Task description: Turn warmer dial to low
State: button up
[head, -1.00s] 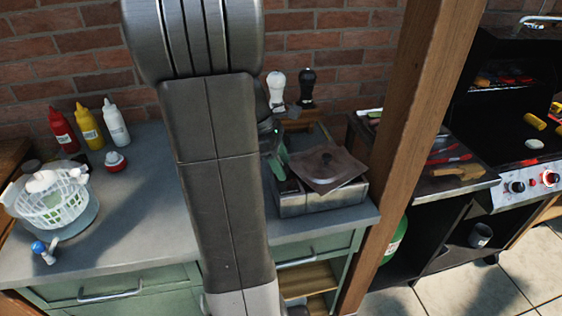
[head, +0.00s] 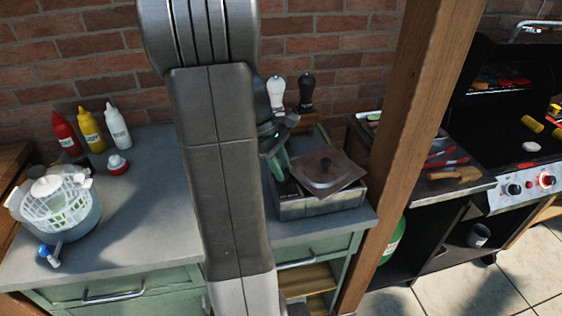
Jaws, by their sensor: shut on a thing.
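The warmer (head: 322,208) is a low steel box on the right end of the grey counter in the head view. A dark square lid (head: 328,173) with a small knob sits askew on top of it.
Red, yellow and white bottles (head: 90,130) and a basket (head: 57,205) stand at the counter's left. White and black mills (head: 306,92) stand behind the warmer. A wooden post (head: 405,150) and a grill (head: 515,185) are to the right. The counter's left middle is clear.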

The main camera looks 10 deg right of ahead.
jog(key=m+p, duration=0.1)
jog(key=m, duration=0.1)
jog(key=m+g+y+p, duration=0.1)
jog(key=m, duration=0.1)
jog(key=shift+w+d+r+m, duration=0.1)
jog(key=shift+d+r+m, duration=0.05)
jog(key=shift+m, duration=0.15)
jog(key=shift+m+g+y+p, duration=0.3)
jog(key=shift+m+y+p, duration=0.65)
jog(key=shift+m, duration=0.95)
jog(key=o, duration=1)
jog(key=shift+c, duration=0.2)
jog(key=v, duration=1.3)
jog(key=shift+w+r+b, duration=0.2)
jog(key=shift+r+b, duration=0.05)
jog(key=shift+b, duration=0.2)
